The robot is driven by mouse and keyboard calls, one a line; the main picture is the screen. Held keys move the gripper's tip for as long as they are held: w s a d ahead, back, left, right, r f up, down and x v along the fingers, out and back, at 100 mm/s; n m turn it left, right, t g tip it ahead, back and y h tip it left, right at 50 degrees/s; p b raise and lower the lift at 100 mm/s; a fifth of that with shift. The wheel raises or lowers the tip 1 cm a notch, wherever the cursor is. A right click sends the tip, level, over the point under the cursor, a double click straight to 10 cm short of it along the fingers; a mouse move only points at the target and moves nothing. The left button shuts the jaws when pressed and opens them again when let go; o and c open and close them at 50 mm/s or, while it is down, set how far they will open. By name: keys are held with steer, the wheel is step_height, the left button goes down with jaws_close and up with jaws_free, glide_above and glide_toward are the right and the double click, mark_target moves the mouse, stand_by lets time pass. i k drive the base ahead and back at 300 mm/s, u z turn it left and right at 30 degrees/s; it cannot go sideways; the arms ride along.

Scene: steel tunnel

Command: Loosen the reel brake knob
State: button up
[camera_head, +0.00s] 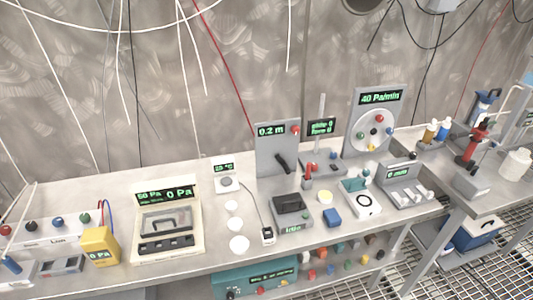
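No label in view names the reel brake knob, and I cannot tell for sure which knob it is. An upright grey panel (270,145) with a display reading 0.2 m stands at the back of the bench, near the middle. It has a small red knob (296,130) at its upper right and a black slanted handle (282,163) lower down. To its right, a panel reading 40 Pa/min bears a pale round disc (372,132) with several coloured knobs. My gripper is not in view.
The long grey bench (285,258) is crowded. A cream case (166,222) and a yellow meter (100,246) stand left; a red-handled tool (474,145) stands right. A teal box (255,279) sits below. Loose cables hang along the metal wall.

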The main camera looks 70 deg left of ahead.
mark_target(295, 129)
steer(key=u, duration=3.5)
steer(key=i, duration=0.25)
steer(key=z, duration=0.2)
